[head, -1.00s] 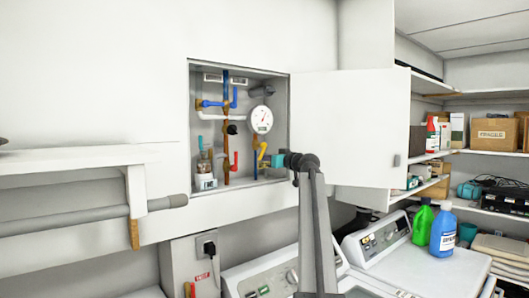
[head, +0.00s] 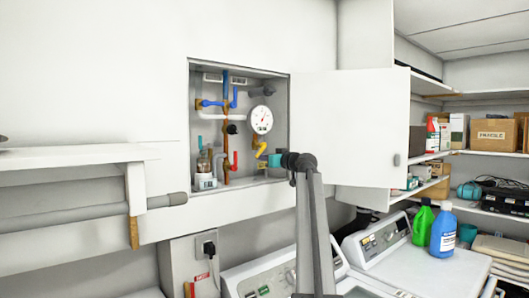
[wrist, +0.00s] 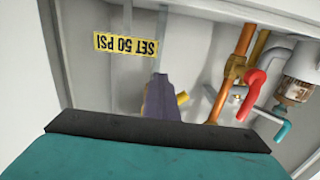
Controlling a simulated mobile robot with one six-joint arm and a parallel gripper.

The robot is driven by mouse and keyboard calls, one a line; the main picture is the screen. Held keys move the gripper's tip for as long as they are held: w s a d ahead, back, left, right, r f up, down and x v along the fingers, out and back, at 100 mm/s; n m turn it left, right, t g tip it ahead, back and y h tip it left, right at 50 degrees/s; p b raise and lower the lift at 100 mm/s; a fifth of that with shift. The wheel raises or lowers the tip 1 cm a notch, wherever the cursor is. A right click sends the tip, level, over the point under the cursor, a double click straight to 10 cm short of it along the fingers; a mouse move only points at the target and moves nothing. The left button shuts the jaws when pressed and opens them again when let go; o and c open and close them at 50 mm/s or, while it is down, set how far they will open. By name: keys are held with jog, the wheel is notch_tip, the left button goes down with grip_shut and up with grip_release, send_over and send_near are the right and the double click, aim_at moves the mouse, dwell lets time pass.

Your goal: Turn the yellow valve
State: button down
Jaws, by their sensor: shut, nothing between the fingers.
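The yellow valve (head: 261,151) is at the lower right inside the open wall cabinet, below the round gauge. In the head view its lower part is partly covered by my gripper (head: 269,160), which reaches in from the right. In the wrist view my gripper (wrist: 160,88) shows as dark fingers closed together, holding nothing. A small yellow part of the valve (wrist: 182,98) shows right beside the fingers; the rest is hidden behind them. I cannot tell whether the fingers touch it.
The cabinet holds a gauge (head: 261,119), a red valve (head: 235,160) and blue valves (head: 210,103). The wrist view shows a "SET 50 PSI" label (wrist: 126,45). The open cabinet door (head: 345,125) stands right of my gripper. Washing machines (head: 390,265) are below.

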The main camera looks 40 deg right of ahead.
jog(key=shift+a+r, duration=0.1)
jog(key=shift+a, duration=0.25)
jog(key=shift+a+r+b, duration=0.1)
jog(key=shift+a+b, duration=0.2)
jog(key=shift+b, duration=0.05)
jog(key=shift+a+r, duration=0.2)
jog(key=shift+a, duration=0.1)
dwell(0.4)
jog(key=shift+w+a+r, duration=0.1)
jog(key=shift+a+r, duration=0.1)
jog(key=shift+a, duration=0.05)
jog(key=shift+a+r+b, duration=0.1)
jog(key=shift+b, duration=0.2)
jog(key=shift+a+r, duration=0.4)
jog(key=shift+r, duration=0.2)
dwell(0.5)
